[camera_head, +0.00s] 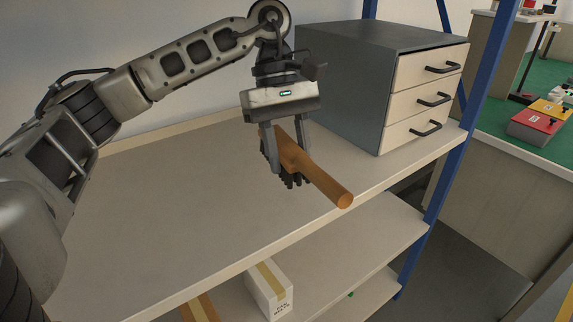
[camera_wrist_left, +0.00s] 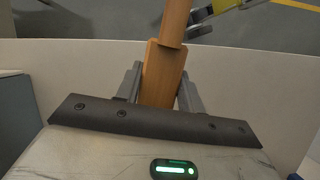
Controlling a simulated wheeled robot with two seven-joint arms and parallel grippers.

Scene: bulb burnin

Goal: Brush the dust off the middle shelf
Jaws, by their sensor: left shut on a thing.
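My left gripper (camera_head: 285,150) is shut on a brush (camera_head: 325,185) with a long orange-brown wooden handle and dark bristles. The bristles point down toward the beige shelf board (camera_head: 180,220) beneath; I cannot tell whether they touch it. The handle points toward the board's front edge, its round end close to that edge in the picture. In the left wrist view the brush (camera_wrist_left: 162,75) sits between the two fingers, its handle running up out of the frame. I can make out no dust on the board. My right gripper is not in view.
A grey cabinet (camera_head: 345,80) with three beige drawers stands on the board's right end, beside a blue post (camera_head: 475,95). Lower shelves (camera_head: 370,235) show below, with a white taped box (camera_head: 268,288). The board's left part is clear.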

